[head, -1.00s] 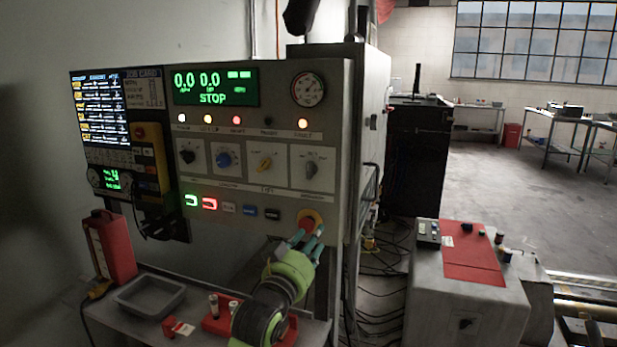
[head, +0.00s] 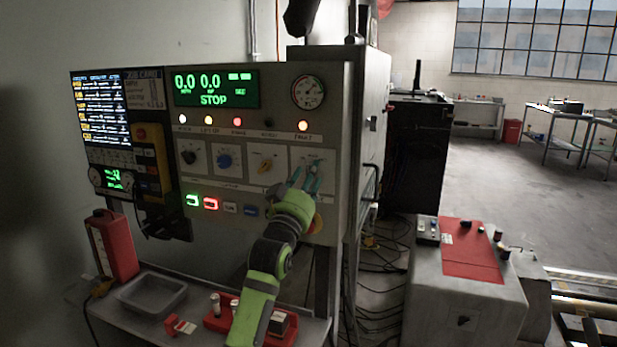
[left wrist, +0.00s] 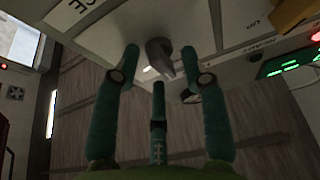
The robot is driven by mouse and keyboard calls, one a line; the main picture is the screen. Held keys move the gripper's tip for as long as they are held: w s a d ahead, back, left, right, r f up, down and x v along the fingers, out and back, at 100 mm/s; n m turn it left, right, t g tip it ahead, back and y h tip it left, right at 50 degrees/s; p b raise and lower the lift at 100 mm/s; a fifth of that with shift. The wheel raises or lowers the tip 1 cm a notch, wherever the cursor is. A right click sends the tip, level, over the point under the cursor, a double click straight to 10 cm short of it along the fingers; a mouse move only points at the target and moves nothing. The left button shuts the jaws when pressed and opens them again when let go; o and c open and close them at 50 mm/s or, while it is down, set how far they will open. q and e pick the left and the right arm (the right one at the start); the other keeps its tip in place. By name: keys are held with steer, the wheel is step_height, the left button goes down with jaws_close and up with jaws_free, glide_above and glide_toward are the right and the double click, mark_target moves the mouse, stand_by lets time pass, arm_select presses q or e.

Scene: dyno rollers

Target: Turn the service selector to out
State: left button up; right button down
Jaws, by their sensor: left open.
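The control panel (head: 335,130) has a row of four knobs. The rightmost, a grey selector knob (head: 314,166), is partly hidden in the head view by my left gripper (head: 305,180). In the left wrist view this grey knob (left wrist: 160,57) stands between the spread teal fingers of my left gripper (left wrist: 162,65). The fingers are open, and I see no clear contact with the knob. A white label ending in "CE" shows beside it; the position marks around the knob are too small to read. My right gripper is not in view.
Lit green (head: 192,199) and red (head: 211,203) buttons are below. A grey tray (head: 150,297) and a red block stand on the shelf.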

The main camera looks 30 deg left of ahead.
arm_select(q)
jaws_close()
steer(key=shift+r, duration=0.1)
